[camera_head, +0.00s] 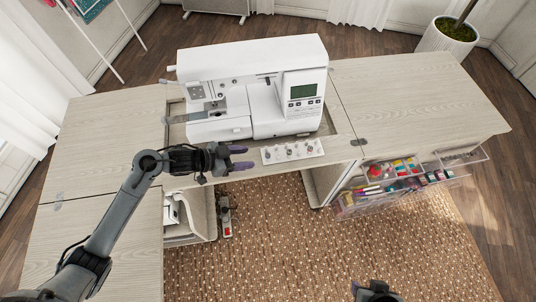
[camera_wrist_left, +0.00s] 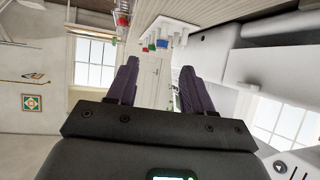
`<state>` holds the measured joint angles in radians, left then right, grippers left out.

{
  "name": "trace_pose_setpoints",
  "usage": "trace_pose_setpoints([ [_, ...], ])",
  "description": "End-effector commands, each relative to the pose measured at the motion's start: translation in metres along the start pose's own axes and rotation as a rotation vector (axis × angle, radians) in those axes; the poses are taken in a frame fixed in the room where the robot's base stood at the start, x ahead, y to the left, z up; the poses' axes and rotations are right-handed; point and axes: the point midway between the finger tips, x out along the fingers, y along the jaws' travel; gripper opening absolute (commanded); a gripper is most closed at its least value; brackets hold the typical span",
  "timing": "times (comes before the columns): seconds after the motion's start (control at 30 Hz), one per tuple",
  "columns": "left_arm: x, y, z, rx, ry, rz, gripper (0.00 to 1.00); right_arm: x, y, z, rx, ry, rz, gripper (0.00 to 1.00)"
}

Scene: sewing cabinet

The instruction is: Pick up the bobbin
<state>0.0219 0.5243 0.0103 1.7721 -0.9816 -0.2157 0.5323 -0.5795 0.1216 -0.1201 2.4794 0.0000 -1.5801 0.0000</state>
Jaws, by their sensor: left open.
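A white rack (camera_head: 296,158) with several small bobbins or pegs (camera_head: 289,150) on it lies on the cabinet's front edge, in front of the sewing machine. Which piece is the bobbin I cannot tell. The rack (camera_wrist_left: 170,27) also shows in the left wrist view, ahead of the fingers, with small red, green and blue pieces on it. My left gripper (camera_head: 242,157) is open with purple fingers, just left of the rack, with nothing between them. It also shows in the wrist view (camera_wrist_left: 159,68). My right gripper (camera_head: 375,292) shows only partly at the bottom edge.
The white sewing machine (camera_head: 250,90) stands right behind the rack. An open clear drawer (camera_head: 400,178) with colourful supplies juts out at right. The wooden cabinet top (camera_head: 410,95) is bare at right.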

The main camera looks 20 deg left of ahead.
Motion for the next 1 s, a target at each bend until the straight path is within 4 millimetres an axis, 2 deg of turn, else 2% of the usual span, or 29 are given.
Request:
trace_pose_setpoints([
  [0.1, 0.012, 0.000, 0.000, 0.001, 0.001, -0.001, 0.51, 0.004, 0.001, 0.002, -0.004, -0.001, 0.004, 0.43],
  [0.37, 0.028, -0.001, 0.000, 0.001, 0.001, -0.001, 0.51, 0.009, 0.001, 0.003, -0.003, -0.001, 0.003, 0.43],
  [0.63, 0.062, -0.002, -0.001, 0.001, 0.001, -0.002, 0.51, 0.020, -0.001, 0.006, 0.002, -0.001, -0.001, 0.43],
  [0.8, 0.069, -0.002, -0.002, 0.001, -0.001, -0.003, 0.51, 0.021, -0.002, 0.007, 0.004, 0.000, -0.003, 0.43],
  [1.0, 0.069, -0.002, -0.002, 0.002, -0.002, -0.003, 0.51, 0.020, -0.002, 0.006, 0.005, 0.000, -0.004, 0.43],
])
